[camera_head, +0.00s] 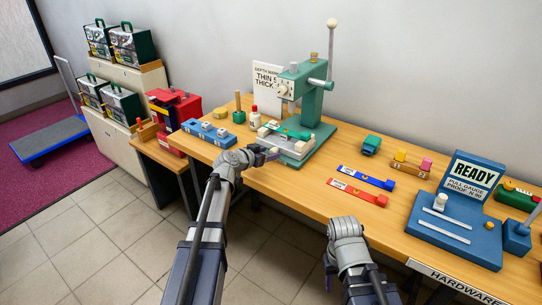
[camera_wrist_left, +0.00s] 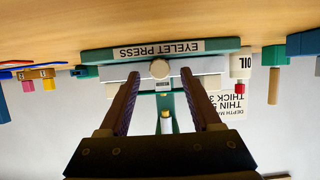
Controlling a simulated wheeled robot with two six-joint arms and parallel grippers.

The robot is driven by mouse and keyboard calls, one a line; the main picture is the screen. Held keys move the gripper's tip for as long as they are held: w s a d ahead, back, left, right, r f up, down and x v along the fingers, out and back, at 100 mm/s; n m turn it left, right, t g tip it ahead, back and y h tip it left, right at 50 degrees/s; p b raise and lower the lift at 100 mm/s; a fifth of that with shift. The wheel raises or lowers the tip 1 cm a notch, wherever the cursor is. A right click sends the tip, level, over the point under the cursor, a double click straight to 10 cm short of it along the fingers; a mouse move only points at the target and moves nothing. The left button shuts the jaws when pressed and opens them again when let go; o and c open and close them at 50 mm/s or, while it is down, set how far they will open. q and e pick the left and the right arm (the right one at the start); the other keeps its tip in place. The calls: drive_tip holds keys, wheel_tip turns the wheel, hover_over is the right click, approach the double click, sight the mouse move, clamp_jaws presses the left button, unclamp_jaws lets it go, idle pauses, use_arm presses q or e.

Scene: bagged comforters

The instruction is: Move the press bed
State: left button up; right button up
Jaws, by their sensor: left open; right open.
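The green eyelet press (camera_head: 307,95) stands on the wooden table at the back centre. Its press bed (camera_head: 291,145) is a pale grey slab low on the green base, under the press head. In the left wrist view, which is upside down, the bed (camera_wrist_left: 208,70) has a round beige knob (camera_wrist_left: 159,69) on its front, above the EYELET PRESS label. My left gripper (camera_head: 268,155) is open just in front of the bed. Its fingers (camera_wrist_left: 160,77) appear on either side of the knob; contact cannot be told. My right gripper (camera_head: 329,272) is open and empty, low before the table edge.
A blue tray (camera_head: 208,134) with pale pieces and an oil bottle (camera_head: 255,117) stand left of the press. Blue (camera_head: 367,178) and red (camera_head: 357,192) labelled strips lie to its right. A blue READY gauge (camera_head: 459,215) stands further right. Clear table lies before the strips.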

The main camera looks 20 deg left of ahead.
use_arm(q)
drive_tip(key=shift+x, duration=1.1)
clamp_jaws()
idle(0.6)
